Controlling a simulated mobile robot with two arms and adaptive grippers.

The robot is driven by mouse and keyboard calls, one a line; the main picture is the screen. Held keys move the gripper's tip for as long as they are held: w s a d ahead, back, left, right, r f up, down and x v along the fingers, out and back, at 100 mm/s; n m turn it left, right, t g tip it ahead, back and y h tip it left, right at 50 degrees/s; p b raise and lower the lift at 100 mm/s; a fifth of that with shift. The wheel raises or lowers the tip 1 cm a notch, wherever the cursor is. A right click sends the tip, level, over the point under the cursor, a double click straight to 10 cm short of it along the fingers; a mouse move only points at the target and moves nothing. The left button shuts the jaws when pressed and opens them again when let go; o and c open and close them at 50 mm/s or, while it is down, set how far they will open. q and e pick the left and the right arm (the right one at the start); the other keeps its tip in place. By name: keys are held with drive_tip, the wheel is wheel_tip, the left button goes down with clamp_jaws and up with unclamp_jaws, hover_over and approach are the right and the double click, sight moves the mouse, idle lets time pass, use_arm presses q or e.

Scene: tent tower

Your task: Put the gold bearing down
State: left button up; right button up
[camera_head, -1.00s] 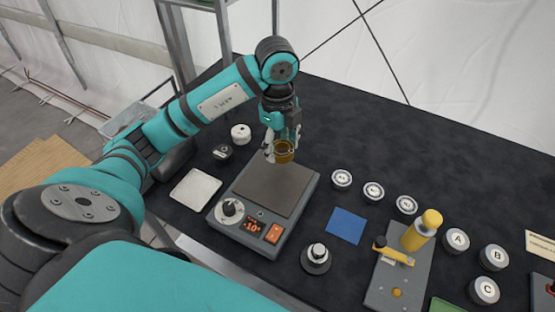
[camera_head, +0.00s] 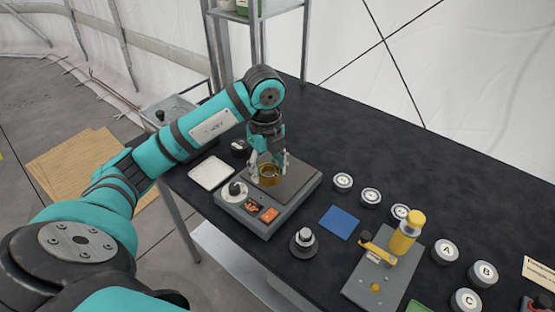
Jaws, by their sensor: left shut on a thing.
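The gold bearing (camera_head: 268,175) is a short brass-coloured ring. My left gripper (camera_head: 267,168) points down and is shut on it. The bearing is over the left part of the dark plate (camera_head: 299,179) of a grey device with a dial and an orange display. I cannot tell whether the bearing touches the plate. My right gripper is not in view.
A white square pad (camera_head: 211,173) lies left of the device. A blue square (camera_head: 339,222) and a dark knob-topped piece (camera_head: 304,242) lie to its right. A yellow-handled press (camera_head: 406,235) and several labelled round pieces stand further right. The back of the table is clear.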

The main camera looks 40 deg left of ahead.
use_arm(q)
drive_tip(key=w, duration=0.3)
drive_tip(key=w+p, duration=0.1)
drive_tip(key=w, duration=0.1)
drive_tip(key=shift+w+a+f, duration=0.1)
drive_tip(key=shift+w+a, duration=0.1)
drive_tip(key=shift+a, duration=0.2)
drive_tip(key=shift+w+a+f, duration=0.15)
drive_tip(key=shift+w+f, duration=0.05)
drive_tip(key=shift+w, duration=0.25)
wheel_tip(320, 180, down, 3)
drive_tip(key=shift+s+r+p, duration=0.1)
drive_tip(key=shift+r+p, duration=0.1)
drive_tip(key=shift+p, duration=0.6)
drive_tip(key=shift+f, duration=0.65)
drive_tip(key=o, duration=1.3)
drive_tip(key=shift+r, duration=0.1)
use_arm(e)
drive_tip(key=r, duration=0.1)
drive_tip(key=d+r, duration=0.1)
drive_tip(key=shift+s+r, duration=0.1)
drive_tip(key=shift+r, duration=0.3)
